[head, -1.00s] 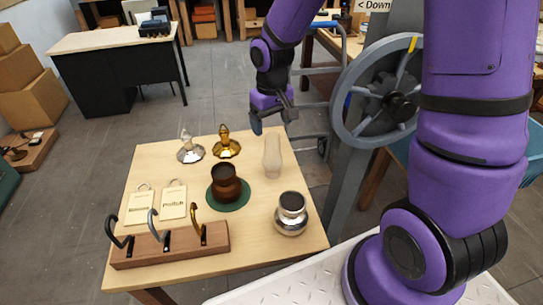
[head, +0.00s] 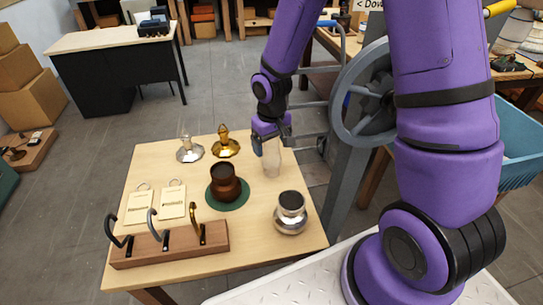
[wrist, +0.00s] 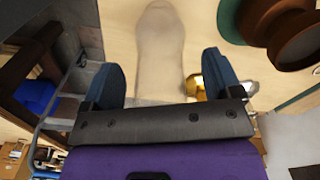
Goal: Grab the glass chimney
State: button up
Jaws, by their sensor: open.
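The glass chimney (head: 272,164) is a clear, pale, bulged tube standing upright near the right edge of the light wooden table (head: 255,244). My gripper (head: 273,146) is at the chimney's upper end, pointing down toward the table, and partly covers it. In the wrist view the chimney (wrist: 160,45) lies between the two open blue-grey fingers of my gripper (wrist: 160,64), with a gap on each side. The gripper is not closed on it.
A brown pot (head: 224,182) on a green disc stands left of the chimney. A silver pot (head: 290,212) stands in front of it. Brass (head: 225,146) and silver (head: 189,151) lamp parts stand behind left. A hook rack (head: 170,245) and two tags lie front left. A large handwheel is behind right.

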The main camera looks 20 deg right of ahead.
jog(key=c, duration=1.2)
jog(key=shift+c, duration=0.2)
